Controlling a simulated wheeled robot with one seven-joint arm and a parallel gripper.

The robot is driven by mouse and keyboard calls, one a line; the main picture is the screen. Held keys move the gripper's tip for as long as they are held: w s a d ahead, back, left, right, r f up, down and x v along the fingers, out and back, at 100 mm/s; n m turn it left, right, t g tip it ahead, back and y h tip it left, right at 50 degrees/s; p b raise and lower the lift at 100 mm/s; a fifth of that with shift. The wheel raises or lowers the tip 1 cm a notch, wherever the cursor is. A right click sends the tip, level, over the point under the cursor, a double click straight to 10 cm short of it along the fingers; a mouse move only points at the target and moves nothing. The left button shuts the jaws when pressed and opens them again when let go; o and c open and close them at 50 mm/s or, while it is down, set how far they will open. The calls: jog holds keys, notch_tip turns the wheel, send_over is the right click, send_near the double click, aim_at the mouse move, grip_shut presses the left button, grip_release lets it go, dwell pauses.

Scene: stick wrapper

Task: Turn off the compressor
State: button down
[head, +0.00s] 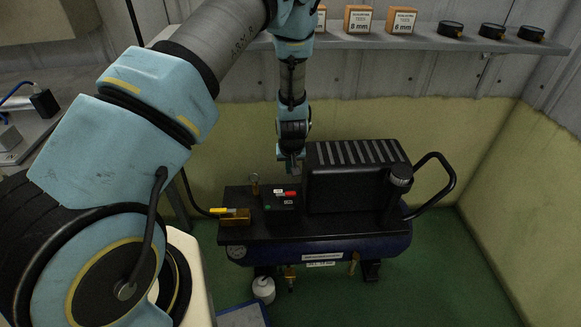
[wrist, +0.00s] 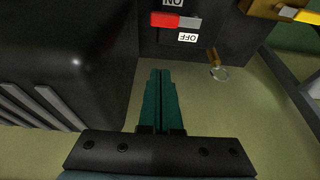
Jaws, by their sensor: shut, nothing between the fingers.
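The black compressor (head: 350,180) stands on the green floor, with a blue tank (head: 330,248) underneath. On its left part is a dark switch box with a red switch (head: 291,194), lying between a label reading ON and one reading OFF. In the wrist view the red switch (wrist: 178,20) lies between the ON label (wrist: 172,3) and the OFF label (wrist: 187,37), upside down there. My gripper (wrist: 161,72) is shut and empty, its green fingers pointing toward the switch box and apart from the switch in the picture. In the head view my gripper (head: 291,170) hangs just behind the box.
The compressor's big black cover (wrist: 70,50) stands close beside my fingers. A brass ring fitting (wrist: 216,66) and a brass block (head: 235,216) are on the other side. A black curved handle (head: 440,180) is at right. A shelf (head: 420,38) with small boxes runs above.

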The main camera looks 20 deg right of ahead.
aim_at(291, 194)
jog(key=shift+s+a+f+p, duration=0.1)
jog(key=shift+s+f+p, duration=0.2)
jog(key=shift+f, duration=0.6)
jog(key=shift+s+a+f+p, duration=0.15)
jog(key=shift+s+f, duration=0.2)
jog(key=shift+f, duration=0.55)
jog(key=shift+s+a+f+p, duration=0.1)
jog(key=shift+s+f+p, duration=0.2)
jog(key=shift+f, duration=0.6)
